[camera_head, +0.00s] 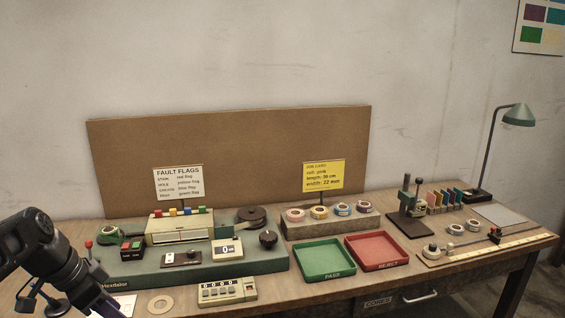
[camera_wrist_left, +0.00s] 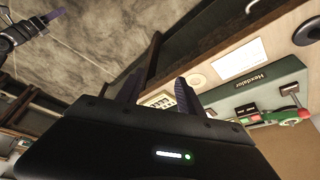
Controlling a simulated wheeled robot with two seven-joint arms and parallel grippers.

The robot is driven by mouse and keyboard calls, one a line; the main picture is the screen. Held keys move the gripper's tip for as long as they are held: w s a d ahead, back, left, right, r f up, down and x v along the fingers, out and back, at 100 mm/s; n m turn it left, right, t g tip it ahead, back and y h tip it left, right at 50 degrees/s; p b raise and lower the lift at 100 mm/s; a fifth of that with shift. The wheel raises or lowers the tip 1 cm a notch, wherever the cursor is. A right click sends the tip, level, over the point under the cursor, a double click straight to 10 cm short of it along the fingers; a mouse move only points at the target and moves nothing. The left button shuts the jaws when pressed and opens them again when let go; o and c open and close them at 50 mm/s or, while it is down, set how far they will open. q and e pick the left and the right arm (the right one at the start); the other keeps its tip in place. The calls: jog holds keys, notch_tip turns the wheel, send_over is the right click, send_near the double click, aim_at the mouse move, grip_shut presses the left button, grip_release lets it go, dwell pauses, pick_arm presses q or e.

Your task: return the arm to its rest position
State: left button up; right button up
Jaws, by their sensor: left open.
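My left arm comes in at the lower left of the head view. My left gripper (camera_head: 92,304) hangs in front of the bench's left front corner, its tips cut by the frame's bottom edge. In the left wrist view the two dark fingers of the left gripper (camera_wrist_left: 156,88) stand apart, with nothing seen between them. At the upper left of that view is another dark arm end with a purplish finger (camera_wrist_left: 54,15), likely my right gripper; its opening cannot be made out. The right arm does not show in the head view.
The green winding machine (camera_head: 205,268) is close right of the left gripper, with a red-knobbed lever (camera_head: 88,244). A counter box (camera_head: 228,291) and cardboard ring (camera_head: 160,303) lie in front. Green (camera_head: 325,272) and red (camera_head: 403,261) trays sit farther right. Air above the bench is clear.

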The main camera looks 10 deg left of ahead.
pick_arm(q)
jog(key=w+f+n+t+y, duration=0.2)
jog(key=w+f+n+t, duration=0.1)
jog(key=w+f+n, duration=0.4)
jog(key=w+d+f+n, duration=0.1)
jog(key=d+f, duration=0.4)
jog(key=f, duration=0.3)
jog(key=d+f+n, duration=0.1)
jog(key=d+f, duration=0.5)
jog(key=f, duration=0.2)
jog(key=s+d+f+n+g+h, duration=0.2)
jog(key=s+d+f, duration=0.8)
jog(key=d+f, duration=0.25)
jog(key=s+d+f+g, duration=0.2)
jog(key=s+d+f, duration=0.1)
jog(key=s, duration=0.5)
jog(key=s+d+f+m+g+h, duration=0.1)
jog(key=s+d+f, duration=0.3)
jog(key=s, duration=0.3)
jog(key=shift+s+d+m+g, duration=0.3)
jog(key=shift+s+d+g, duration=0.1)
jog(key=shift+d, duration=0.25)
jog(key=shift+a, duration=0.1)
